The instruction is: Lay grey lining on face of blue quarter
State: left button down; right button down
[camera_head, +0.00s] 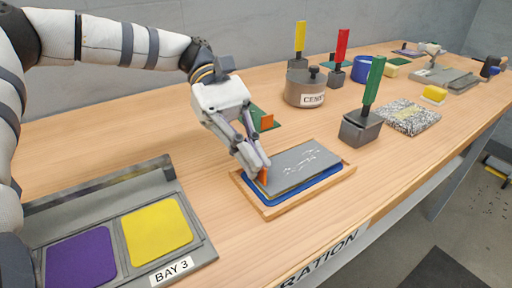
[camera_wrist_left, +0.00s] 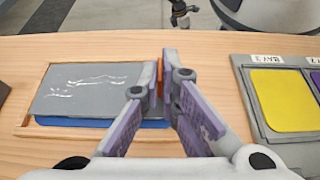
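The grey lining (camera_head: 303,165) lies flat over the blue quarter (camera_head: 318,185) inside a shallow wooden tray (camera_head: 347,174). White streaks mark its upper face. Blue shows along the lining's front edge, and a blue strip shows below the lining (camera_wrist_left: 85,93) in the left wrist view. I cannot tell whether the two touch all over. My left gripper (camera_head: 258,172) is at the lining's left end, with its fingers closed on an orange tab (camera_wrist_left: 160,76) there. My right gripper is in neither view.
A grey bay rack (camera_head: 200,258) with purple and yellow panels stands at left. Behind the tray are a cement pot (camera_head: 305,88), a green-handled block (camera_head: 362,125) and a green piece with an orange tab (camera_head: 267,122). A speckled slab (camera_head: 408,117) lies to the right.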

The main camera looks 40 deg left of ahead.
pick_arm(q)
jog(key=shift+f, duration=0.5)
dwell(0.3)
jog(key=c, duration=1.7)
grip_release()
